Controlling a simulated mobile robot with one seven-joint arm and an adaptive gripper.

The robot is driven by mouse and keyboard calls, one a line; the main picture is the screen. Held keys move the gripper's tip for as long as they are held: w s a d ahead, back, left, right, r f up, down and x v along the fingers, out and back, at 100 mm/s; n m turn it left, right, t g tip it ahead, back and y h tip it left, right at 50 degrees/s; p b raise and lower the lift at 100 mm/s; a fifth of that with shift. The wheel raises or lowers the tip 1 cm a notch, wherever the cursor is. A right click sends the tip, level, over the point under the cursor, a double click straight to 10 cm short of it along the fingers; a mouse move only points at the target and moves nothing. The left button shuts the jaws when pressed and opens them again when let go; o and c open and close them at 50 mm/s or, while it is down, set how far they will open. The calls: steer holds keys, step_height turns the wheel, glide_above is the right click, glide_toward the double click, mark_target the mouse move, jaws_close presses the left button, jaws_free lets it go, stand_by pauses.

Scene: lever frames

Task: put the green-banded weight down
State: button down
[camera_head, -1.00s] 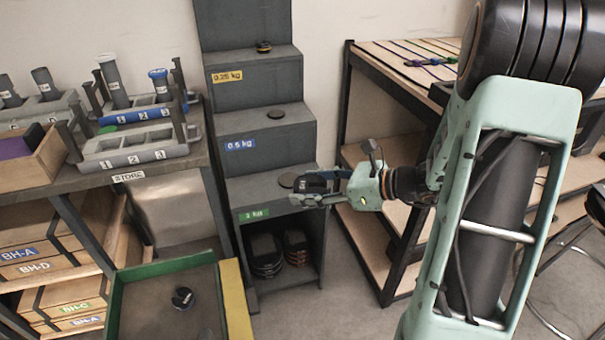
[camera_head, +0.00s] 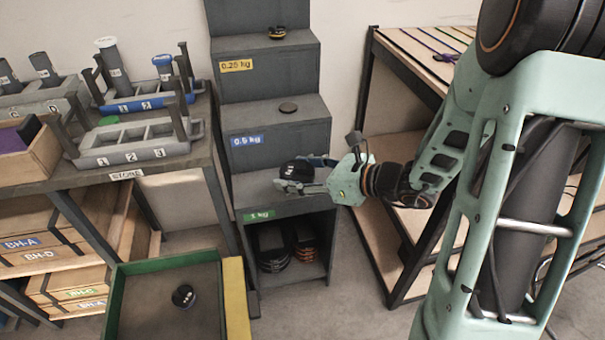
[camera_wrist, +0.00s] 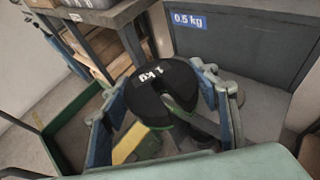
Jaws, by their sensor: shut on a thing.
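The green-banded weight (camera_wrist: 160,92) is a black slotted disc marked "1 kg" with a green edge. In the wrist view it sits between the two blue fingers of my gripper (camera_wrist: 165,110), which is shut on it. In the head view the weight (camera_head: 296,171) shows as a dark disc at the fingertips of my gripper (camera_head: 308,178). It is over the lowest step (camera_head: 255,190) of the grey stepped stand, the one with a green label. I cannot tell whether the weight touches the step.
Several weights are stacked in the cubby (camera_head: 285,245) below. A green-edged tray (camera_head: 150,268) with one dark weight (camera_head: 183,296) is at lower left. A shelf (camera_head: 400,150) stands right.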

steer(key=shift+a, duration=0.25)
steer(key=shift+w+f, duration=0.15)
steer(key=shift+w, duration=0.25)
steer(key=w+f+b, duration=0.1)
steer(key=w+f, duration=0.1)
steer(key=w, duration=0.2)
steer(key=w+f+b, duration=0.1)
steer(key=w+f, duration=0.2)
steer(key=w, duration=0.1)
steer(key=w+d+f+b, duration=0.1)
steer(key=w+f+b, duration=0.1)
steer(key=w+f, duration=0.1)
steer(key=shift+w+f, duration=0.25)
steer(key=shift+w, duration=0.35)
steer(key=shift+w+f, duration=0.25)
steer(key=shift+f, duration=0.05)
steer(key=shift+w+f+b, duration=0.2)
steer(key=shift+f+b, duration=0.65)
steer(key=shift+f, duration=0.8)
